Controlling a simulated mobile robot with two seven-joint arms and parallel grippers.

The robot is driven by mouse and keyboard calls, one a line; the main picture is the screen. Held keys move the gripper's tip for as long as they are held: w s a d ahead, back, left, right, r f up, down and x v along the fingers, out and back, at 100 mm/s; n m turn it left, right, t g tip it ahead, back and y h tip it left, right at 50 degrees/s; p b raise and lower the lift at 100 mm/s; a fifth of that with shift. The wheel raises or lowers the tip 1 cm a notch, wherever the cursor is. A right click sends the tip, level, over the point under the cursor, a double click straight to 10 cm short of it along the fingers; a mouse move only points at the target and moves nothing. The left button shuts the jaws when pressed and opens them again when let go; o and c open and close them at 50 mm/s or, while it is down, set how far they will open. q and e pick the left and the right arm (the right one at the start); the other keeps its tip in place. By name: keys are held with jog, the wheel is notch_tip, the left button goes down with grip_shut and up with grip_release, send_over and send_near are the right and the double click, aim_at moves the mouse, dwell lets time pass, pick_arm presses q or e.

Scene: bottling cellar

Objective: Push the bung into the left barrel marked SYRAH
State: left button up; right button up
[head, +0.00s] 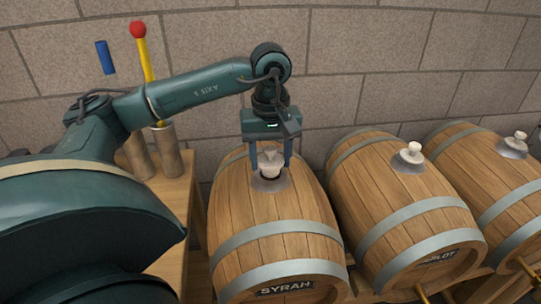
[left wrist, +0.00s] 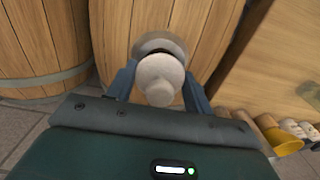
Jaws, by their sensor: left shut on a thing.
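The left barrel (head: 235,205) lies on its side and bears the sign SYRAH (head: 285,287) on its front end. A pale bung (head: 270,158) is at the grey metal plate on top of this barrel. My left gripper (head: 270,164) points down over it and is shut on the bung, one finger on each side. The left wrist view shows the rounded pale top of the bung (left wrist: 160,78) between the blue fingers, with the grey plate (left wrist: 158,42) behind it. How deep the bung sits in the hole is hidden. My right gripper is in neither view.
A barrel marked MERLOT (head: 400,215) and another barrel (head: 490,170) stand to the right, each with a pale bung on top. A wooden table (head: 172,217) at left bears metal cylinders (head: 168,150), one holding a yellow red-tipped tool (head: 147,65). A brick wall is behind.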

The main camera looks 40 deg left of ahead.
pick_arm(q)
jog(key=shift+f+b, duration=0.95)
dwell(1.1)
